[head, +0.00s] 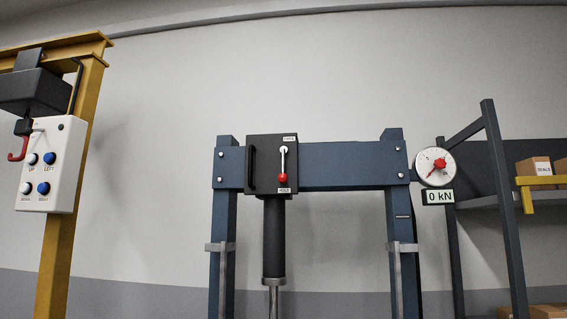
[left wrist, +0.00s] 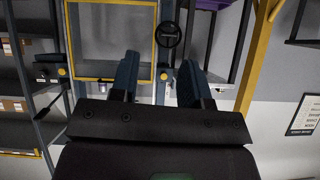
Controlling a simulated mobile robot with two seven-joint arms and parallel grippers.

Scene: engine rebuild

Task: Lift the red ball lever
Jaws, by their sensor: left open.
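The red ball lever (head: 283,166) is a thin pale rod on the dark control block (head: 265,162) of a blue press. Its red ball (head: 283,178) is at the bottom, above a small label, so the lever hangs down. No gripper shows near it in the head view. My left gripper (left wrist: 158,76) shows in the left wrist view with its two dark fingers apart and nothing between them. I cannot make out the lever in that view. My right gripper is not in view.
A dark handle (head: 252,168) sits left of the lever. The press gauge (head: 435,167) and its 0 kN display (head: 438,197) are at the right. A yellow hoist post with a button pendant (head: 50,165) stands at the left. A shelf with boxes (head: 533,167) stands far right.

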